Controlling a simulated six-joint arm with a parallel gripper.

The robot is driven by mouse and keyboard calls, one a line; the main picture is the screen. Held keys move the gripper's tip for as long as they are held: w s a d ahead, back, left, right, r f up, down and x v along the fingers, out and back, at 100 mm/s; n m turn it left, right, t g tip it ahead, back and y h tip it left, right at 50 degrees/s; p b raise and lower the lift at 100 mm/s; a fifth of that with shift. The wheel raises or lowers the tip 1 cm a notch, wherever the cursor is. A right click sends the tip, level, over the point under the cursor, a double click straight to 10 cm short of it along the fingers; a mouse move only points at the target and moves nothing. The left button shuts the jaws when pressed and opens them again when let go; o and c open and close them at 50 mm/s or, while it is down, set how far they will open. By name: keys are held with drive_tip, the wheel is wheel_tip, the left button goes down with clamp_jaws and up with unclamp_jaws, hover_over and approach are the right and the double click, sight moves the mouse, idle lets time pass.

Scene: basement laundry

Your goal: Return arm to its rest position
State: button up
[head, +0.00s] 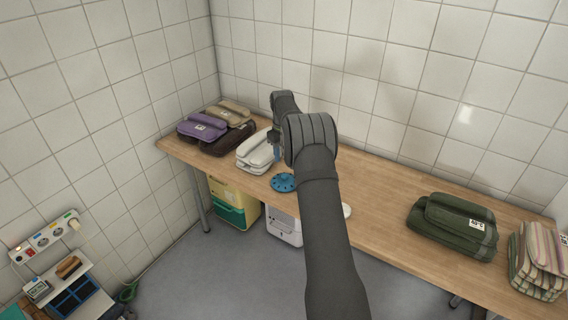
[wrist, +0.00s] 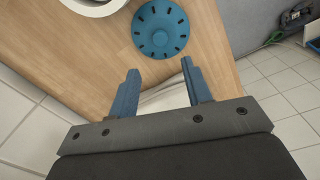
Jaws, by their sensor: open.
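My arm reaches up from the lower right over the wooden table (head: 385,190) in the head view. My gripper (head: 277,154) is above the table, beside a pale folded cloth bundle (head: 254,153), and partly hidden by my own wrist. In the wrist view my gripper (wrist: 159,67) has its two blue fingers spread apart with nothing held. A round blue disc with dark holes (head: 283,183) lies on the table near the front edge. It also shows beyond the fingertips in the wrist view (wrist: 160,30). Something whitish (wrist: 163,98) shows between the fingers.
Purple (head: 202,127) and brown bundles lie at the table's left end. A green bundle (head: 453,226) and striped cloths (head: 540,262) lie at the right. Tiled walls stand close behind and left. A yellow-green box (head: 232,203) and a white container (head: 284,227) are below the table.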

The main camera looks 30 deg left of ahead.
sight(284, 174)
drive_tip(key=shift+r, duration=0.85)
drive_tip(key=shift+f, duration=0.15)
wheel_tip(284, 174, down, 12)
drive_tip(key=shift+w+r, duration=0.15)
drive_tip(key=shift+r, duration=0.1)
drive_tip(key=shift+d+r, duration=0.1)
drive_tip(key=shift+r, duration=1.6)
drive_tip(key=shift+f, duration=0.1)
